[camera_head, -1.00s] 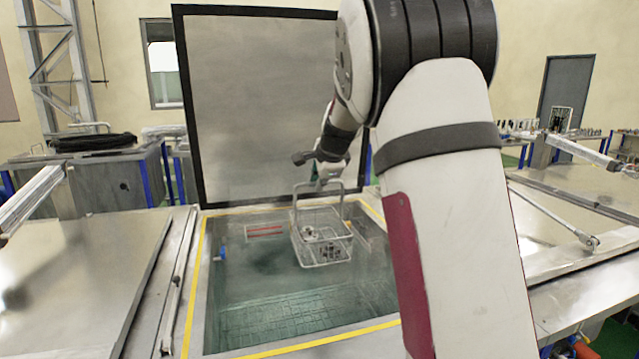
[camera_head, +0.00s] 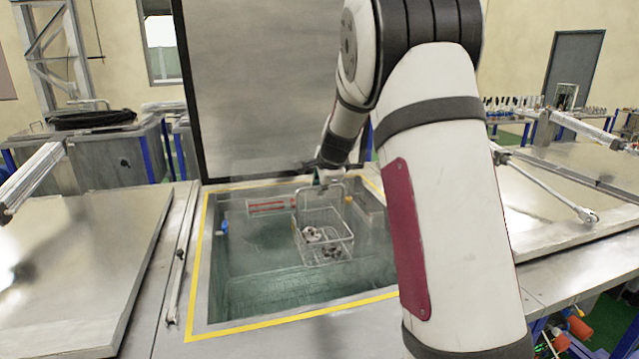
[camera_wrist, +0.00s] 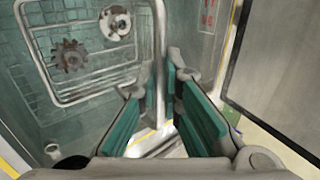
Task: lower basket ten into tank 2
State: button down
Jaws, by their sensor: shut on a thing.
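A wire basket (camera_head: 323,240) with metal parts in it hangs upright inside the opening of an open tank (camera_head: 240,290) edged in yellow. No number is readable on the basket or the tank. My gripper (camera_head: 328,182) is shut on the basket's tall handle, above the basket. In the wrist view my gripper (camera_wrist: 165,100) has its green pads on either side of the handle bar. There the basket (camera_wrist: 95,90) holds a gear and a round flanged part over the tiled tank floor. The basket's clearance from the liquid and walls is hard to judge.
The raised lid (camera_head: 280,90) stands behind the opening. Closed lids lie to the left (camera_head: 75,270) and right (camera_head: 570,200), with struts beside them. A red-marked plate (camera_head: 272,206) is on the tank's back wall. The front of the opening is free.

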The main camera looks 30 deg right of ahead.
jog(key=shift+f+b, duration=9.05)
jog(key=shift+f, duration=1.05)
jog(key=shift+f+b, duration=0.55)
jog(key=shift+b, duration=0.15)
jog(key=c, duration=1.7)
grip_release()
jog(key=shift+f, duration=0.1)
